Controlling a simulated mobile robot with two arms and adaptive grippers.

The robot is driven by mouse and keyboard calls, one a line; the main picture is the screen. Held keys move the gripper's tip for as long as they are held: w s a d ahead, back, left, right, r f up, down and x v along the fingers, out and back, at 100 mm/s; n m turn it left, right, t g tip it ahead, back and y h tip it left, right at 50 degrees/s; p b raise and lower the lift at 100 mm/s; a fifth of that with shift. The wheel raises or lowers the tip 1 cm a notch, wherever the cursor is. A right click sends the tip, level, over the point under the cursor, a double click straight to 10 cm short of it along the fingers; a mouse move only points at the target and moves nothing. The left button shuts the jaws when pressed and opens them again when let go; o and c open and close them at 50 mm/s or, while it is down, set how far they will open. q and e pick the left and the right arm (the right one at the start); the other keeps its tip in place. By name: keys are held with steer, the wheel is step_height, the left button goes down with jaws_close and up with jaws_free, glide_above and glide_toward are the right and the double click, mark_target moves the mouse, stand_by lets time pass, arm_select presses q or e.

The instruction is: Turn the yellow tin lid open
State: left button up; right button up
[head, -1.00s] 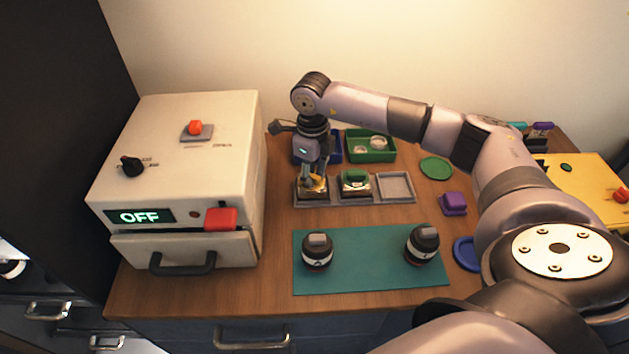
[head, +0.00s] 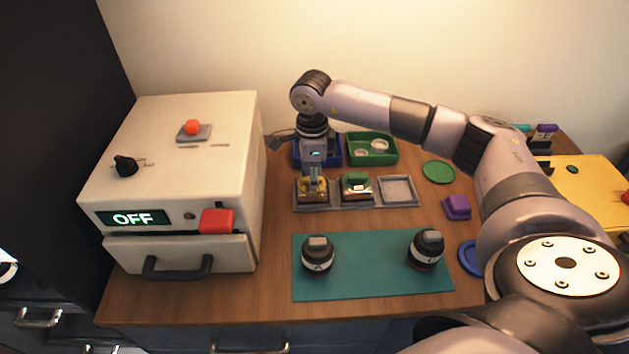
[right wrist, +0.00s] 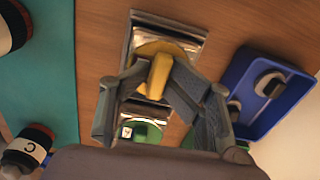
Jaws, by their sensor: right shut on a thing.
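The yellow tin lid (head: 303,185) is on a tin in the left compartment of the grey three-part tray (head: 351,205). My right gripper (head: 313,189) points down over it and is shut on the lid's raised yellow grip. In the right wrist view the gripper's fingers (right wrist: 160,88) flank that yellow lid grip (right wrist: 159,75), with the round lid and shiny square tin under it. The fingers partly hide the lid, and I cannot tell whether it has come loose. My left gripper is out of view.
A green-lidded tin (head: 357,183) stands in the middle compartment; the right compartment (head: 398,190) is empty. Blue (head: 331,160) and green (head: 383,158) bins stand behind. Two dark lenses stand on the teal mat (head: 370,280). A white machine (head: 180,150) reading OFF is at left.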

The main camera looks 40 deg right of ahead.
steer(key=shift+o, duration=1.3)
steer(key=shift+s+f, duration=0.2)
steer(key=shift+f, duration=0.15)
steer(key=shift+r+p, duration=0.4)
steer(key=shift+r, duration=0.2)
steer(key=shift+w+r+p, duration=0.15)
steer(key=shift+r+p, duration=1.95)
steer(key=shift+r, duration=1.55)
step_height(320, 180, up, 6)
steer(key=p, duration=0.3)
steer(key=shift+p, duration=0.35)
